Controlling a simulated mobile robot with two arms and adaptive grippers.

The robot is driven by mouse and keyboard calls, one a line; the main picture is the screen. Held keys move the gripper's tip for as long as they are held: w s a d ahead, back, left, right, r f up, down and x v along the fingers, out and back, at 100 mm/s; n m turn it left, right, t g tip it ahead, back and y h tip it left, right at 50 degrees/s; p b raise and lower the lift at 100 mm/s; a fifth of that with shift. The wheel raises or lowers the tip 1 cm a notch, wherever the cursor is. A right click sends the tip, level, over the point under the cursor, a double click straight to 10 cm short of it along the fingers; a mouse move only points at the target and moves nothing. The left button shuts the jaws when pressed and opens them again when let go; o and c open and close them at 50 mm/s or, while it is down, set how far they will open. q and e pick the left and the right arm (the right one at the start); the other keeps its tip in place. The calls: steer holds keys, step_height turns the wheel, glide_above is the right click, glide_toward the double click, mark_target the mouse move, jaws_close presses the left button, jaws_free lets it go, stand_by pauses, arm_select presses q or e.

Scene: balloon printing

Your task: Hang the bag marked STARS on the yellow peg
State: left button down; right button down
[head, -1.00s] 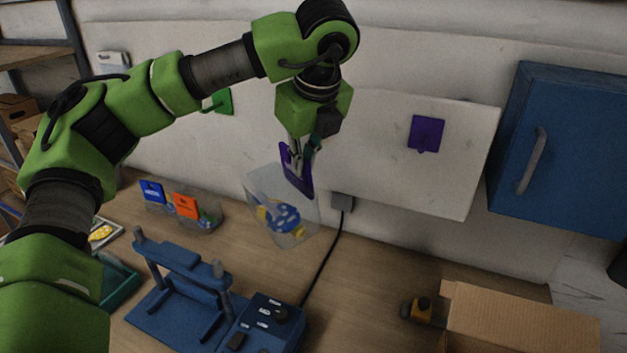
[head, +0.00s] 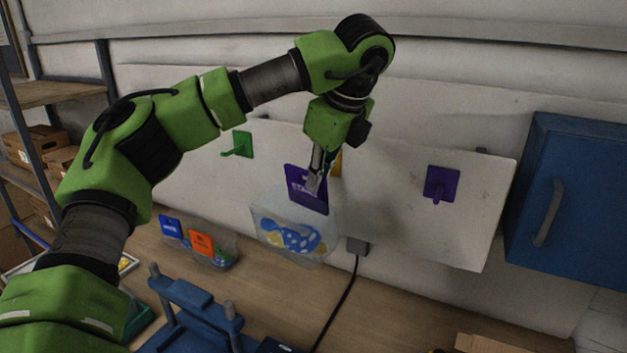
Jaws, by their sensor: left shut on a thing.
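My left gripper (head: 316,180) is shut on the purple header card of a clear bag (head: 295,236). The card's lettering is partly covered by the fingers; it appears to begin with "ST". The bag holds blue and yellow pieces and hangs upright, above the table and in front of the white board. A yellow peg plate (head: 337,163) shows just behind and right of the gripper, mostly hidden. I cannot tell whether the card touches its peg. My right gripper is out of view.
The white board (head: 400,222) also carries a green peg (head: 241,145) and a purple peg (head: 440,185). A blue cabinet (head: 580,190) is at right, a blue press (head: 195,310) in front.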

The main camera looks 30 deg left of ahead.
arm_select(q)
steer(key=w, duration=0.4)
steer(key=shift+w+a+p, duration=0.1)
steer(key=shift+a+p, duration=0.1)
steer(key=shift+p, duration=0.15)
steer(key=shift+f+b, duration=0.1)
steer(key=shift+b, duration=0.2)
steer(key=shift+w, duration=0.1)
stand_by(0.3)
